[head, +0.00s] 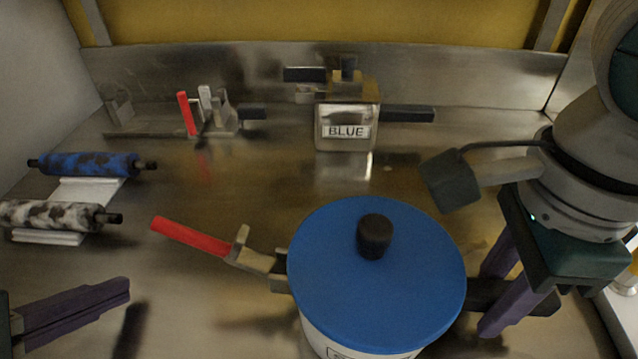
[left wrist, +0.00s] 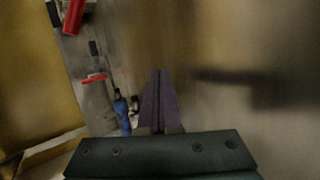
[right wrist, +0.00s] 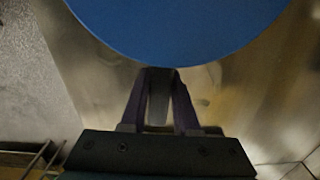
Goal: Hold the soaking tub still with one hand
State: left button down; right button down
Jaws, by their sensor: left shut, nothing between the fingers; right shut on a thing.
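The soaking tub (head: 318,340) stands on the steel worktop at the front centre, a pale body under a round blue lid (head: 330,250) with a black knob. A red-levered latch (head: 195,237) sticks out from its left side, with the lever slanting up to the left. My right gripper (head: 490,295) is shut on the tub's dark side handle (head: 482,292); in the right wrist view its fingers (right wrist: 160,75) close on it below the blue lid (right wrist: 180,25). My left gripper (head: 125,290) is shut and empty, left of the tub and apart from it; its fingers also show in the left wrist view (left wrist: 157,75).
A metal container labelled BLUE (head: 346,112) stands at the back. Left of it is another red-levered fixture (head: 186,113). Blue-stained (head: 90,163) and dark-stained (head: 50,214) rollers lie on white rests at the left.

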pick_arm(q)
jog(key=a+n+t, duration=0.1)
jog(key=a+n, duration=0.1)
jog(key=w+a+n+t+y, duration=0.1)
jog(key=n, duration=0.1)
jog(key=shift+a+t, duration=0.3)
jog(key=shift+a, duration=0.05)
jog(key=shift+s+a+r+n+t+y, duration=0.25)
jog(key=shift+a+n+t+y, duration=0.1)
jog(key=shift+n+t, duration=0.2)
jog(key=shift+s+a+r+n+t+y, duration=0.1)
jog(key=shift+s+a+n+t+y, duration=0.25)
jog(key=shift+t, duration=0.3)
jog(key=s+d+r+t+h, duration=0.2)
jog(key=s+d, duration=0.1)
jog(key=s+d+m+t+h, duration=0.1)
jog(key=s, duration=0.1)
jog(key=shift+d+r, duration=0.2)
jog(key=shift+r, duration=0.2)
